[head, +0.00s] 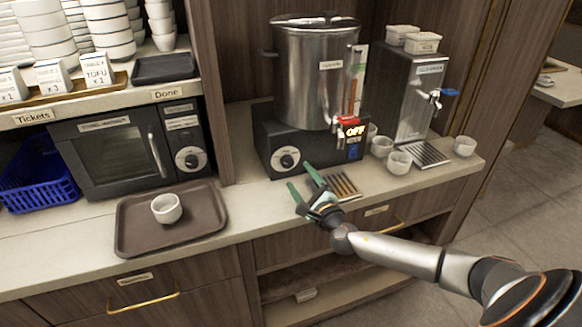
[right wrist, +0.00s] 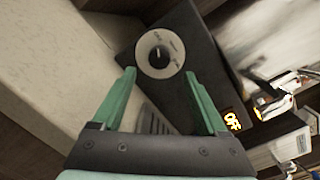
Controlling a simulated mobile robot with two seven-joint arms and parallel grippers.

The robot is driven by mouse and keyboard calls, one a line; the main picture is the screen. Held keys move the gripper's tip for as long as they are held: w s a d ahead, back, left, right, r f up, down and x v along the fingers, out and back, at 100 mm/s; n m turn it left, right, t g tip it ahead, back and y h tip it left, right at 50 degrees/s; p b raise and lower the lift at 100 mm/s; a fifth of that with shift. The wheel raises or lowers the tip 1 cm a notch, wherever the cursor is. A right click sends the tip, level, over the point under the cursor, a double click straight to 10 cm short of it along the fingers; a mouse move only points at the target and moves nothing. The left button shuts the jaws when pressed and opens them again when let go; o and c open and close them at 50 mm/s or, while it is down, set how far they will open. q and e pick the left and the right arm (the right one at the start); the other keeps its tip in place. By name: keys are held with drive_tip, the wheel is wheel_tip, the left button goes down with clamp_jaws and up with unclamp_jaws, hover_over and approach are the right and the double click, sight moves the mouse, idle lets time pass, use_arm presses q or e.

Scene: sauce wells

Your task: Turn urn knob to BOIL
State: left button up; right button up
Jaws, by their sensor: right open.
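The urn (head: 318,80) is a tall steel cylinder on a black base at the back of the counter. Its knob (head: 286,160) is a round pale dial with a dark centre on the front left of the base. An orange display reading OFF (head: 353,131) glows to its right. My right gripper (head: 300,178) is open and empty in front of the base, just below the knob. In the right wrist view the knob (right wrist: 160,53) lies beyond and between the two green fingertips (right wrist: 160,75), apart from them. The dial's lettering is too small to read. My left gripper is not in view.
A drip grate (head: 342,187) lies right of my gripper. Small white cups (head: 398,162) and a second dispenser (head: 405,95) stand further right. A brown tray (head: 130,238) with one cup (head: 167,208) lies left, before a microwave (head: 115,150).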

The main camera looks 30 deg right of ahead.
sight(290, 165)
drive_tip(key=shift+w+d+b, duration=0.2)
drive_tip(key=shift+w+d, duration=0.05)
drive_tip(key=shift+w, duration=1.3)
drive_tip(key=shift+w+d+b, duration=0.2)
drive_tip(key=shift+w, duration=1.35)
drive_tip(key=shift+c, duration=0.3)
clamp_jaws()
